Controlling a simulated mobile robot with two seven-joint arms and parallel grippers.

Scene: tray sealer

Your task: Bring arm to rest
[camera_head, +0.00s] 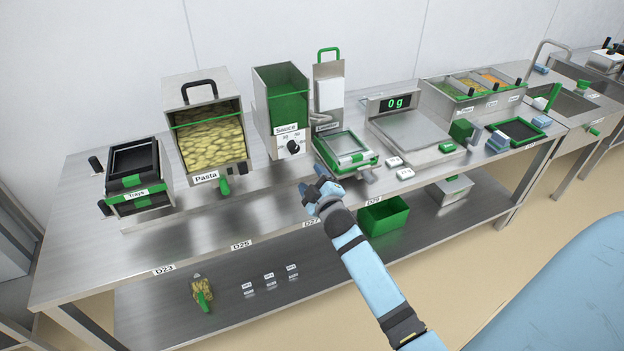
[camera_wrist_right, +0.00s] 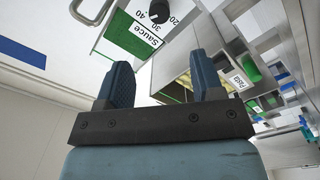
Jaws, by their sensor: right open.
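My right gripper (camera_head: 322,189) is at the end of the blue arm that comes in from the lower right in the head view. It is in front of the tray sealer (camera_head: 346,153), near the table's front edge. In the right wrist view its two blue fingers (camera_wrist_right: 165,85) stand apart with nothing between them. The gap between the fingertips and the sealer is hard to judge. My left gripper is not in view.
The steel table (camera_head: 190,237) carries a tray holder (camera_head: 139,193), a pasta bin (camera_head: 205,178), a sauce dispenser (camera_head: 290,141) and a scale (camera_head: 418,132) reading 0 g. A green bin (camera_head: 384,216) and a scoop (camera_head: 203,297) are on the lower shelf.

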